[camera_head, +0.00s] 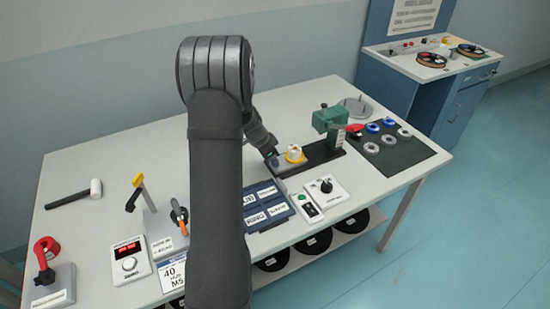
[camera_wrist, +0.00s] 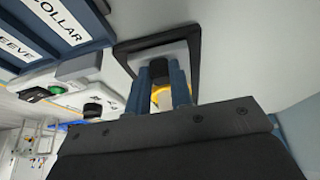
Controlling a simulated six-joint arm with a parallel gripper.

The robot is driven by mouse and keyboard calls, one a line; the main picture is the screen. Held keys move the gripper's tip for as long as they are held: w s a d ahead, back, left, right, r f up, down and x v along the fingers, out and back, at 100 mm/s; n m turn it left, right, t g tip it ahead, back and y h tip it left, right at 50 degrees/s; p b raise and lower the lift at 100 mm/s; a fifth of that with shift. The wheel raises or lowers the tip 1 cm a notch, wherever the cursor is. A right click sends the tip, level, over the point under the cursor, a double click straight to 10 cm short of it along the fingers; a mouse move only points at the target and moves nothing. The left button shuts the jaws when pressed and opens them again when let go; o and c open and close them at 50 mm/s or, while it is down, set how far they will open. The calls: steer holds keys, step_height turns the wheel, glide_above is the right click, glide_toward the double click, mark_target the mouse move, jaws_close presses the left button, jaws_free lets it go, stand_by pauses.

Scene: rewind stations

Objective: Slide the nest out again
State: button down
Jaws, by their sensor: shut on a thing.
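The nest (camera_head: 294,155) is a pale block with a yellow ring, on the dark slide base (camera_head: 318,157) left of the green press (camera_head: 330,118). The nest stands out to the left of the press head, not under it. My gripper (camera_head: 273,160) is at the left end of the base, close beside the nest. In the wrist view my gripper's (camera_wrist: 165,85) two blue fingers are shut on a small dark part in front of the pale block. The yellow ring (camera_wrist: 160,97) shows between the fingers. The fingers partly hide the nest there.
Right of the press a dark mat (camera_head: 400,152) holds several blue and grey rings. A red-tipped handle (camera_head: 355,129) sits beside the press. A labelled blue tray (camera_head: 266,206) and two control boxes, one with a black knob (camera_head: 326,186), stand in front. A round grey plate (camera_head: 355,107) is behind.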

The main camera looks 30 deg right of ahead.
steer(key=c, duration=1.3)
jaws_free()
steer(key=shift+a, duration=0.2)
steer(key=v, duration=1.7)
steer(key=shift+r, duration=0.3)
steer(key=shift+f, duration=0.1)
steer(key=x, duration=1.7)
steer(key=shift+d+f, duration=0.1)
steer(key=shift+f, duration=0.15)
steer(key=shift+d, duration=0.15)
steer(key=shift+r, duration=0.15)
